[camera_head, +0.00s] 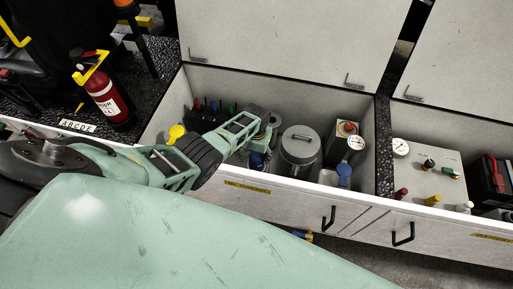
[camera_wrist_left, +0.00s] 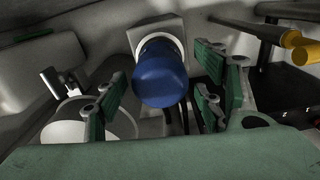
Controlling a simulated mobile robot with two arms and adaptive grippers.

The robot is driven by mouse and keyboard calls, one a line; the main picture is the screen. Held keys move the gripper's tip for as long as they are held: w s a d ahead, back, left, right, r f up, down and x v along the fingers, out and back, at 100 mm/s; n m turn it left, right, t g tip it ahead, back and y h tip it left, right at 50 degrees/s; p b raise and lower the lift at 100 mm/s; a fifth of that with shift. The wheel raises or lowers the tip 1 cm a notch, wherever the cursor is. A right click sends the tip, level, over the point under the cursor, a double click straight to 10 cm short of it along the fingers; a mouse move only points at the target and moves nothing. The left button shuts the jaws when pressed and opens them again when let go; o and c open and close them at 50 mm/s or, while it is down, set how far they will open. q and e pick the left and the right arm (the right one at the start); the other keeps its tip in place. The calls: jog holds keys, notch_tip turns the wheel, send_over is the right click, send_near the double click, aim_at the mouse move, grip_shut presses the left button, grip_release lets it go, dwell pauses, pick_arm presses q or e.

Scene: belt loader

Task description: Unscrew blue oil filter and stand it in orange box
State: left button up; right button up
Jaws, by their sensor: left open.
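The blue oil filter (camera_wrist_left: 160,78) hangs from a pale round mount in the left wrist view. In the head view a blue part of it (camera_head: 257,160) shows just below my left gripper (camera_head: 266,128), inside the open compartment. My left gripper is open. In the left wrist view its green fingers (camera_wrist_left: 160,100) stand apart on either side of the filter, with visible gaps, so it is not gripped. I cannot make out an orange box in either view. My right gripper is not in view.
The compartment (camera_head: 178,105) also holds a grey lidded canister (camera_head: 299,146), a white jug with a blue cap (camera_head: 343,172) and gauges. Its raised lid (camera_head: 290,40) stands behind. A fire extinguisher (camera_head: 106,95) is at left. A yellow-tipped rod (camera_wrist_left: 303,54) shows at right in the wrist view.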

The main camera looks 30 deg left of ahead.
pick_arm(q)
jog(key=m, duration=0.6)
jog(key=m+b, duration=0.1)
jog(key=m, duration=0.4)
jog(key=m+b, duration=0.1)
jog(key=m, duration=0.6)
jog(key=shift+f, duration=0.15)
jog(key=m, duration=0.4)
jog(key=shift+b, duration=0.35)
jog(key=shift+c, duration=0.3)
jog(key=shift+r, duration=0.2)
jog(key=c, duration=1.3)
jog(key=o, duration=1.2)
jog(key=shift+w, duration=0.15)
jog(key=shift+o, duration=0.8)
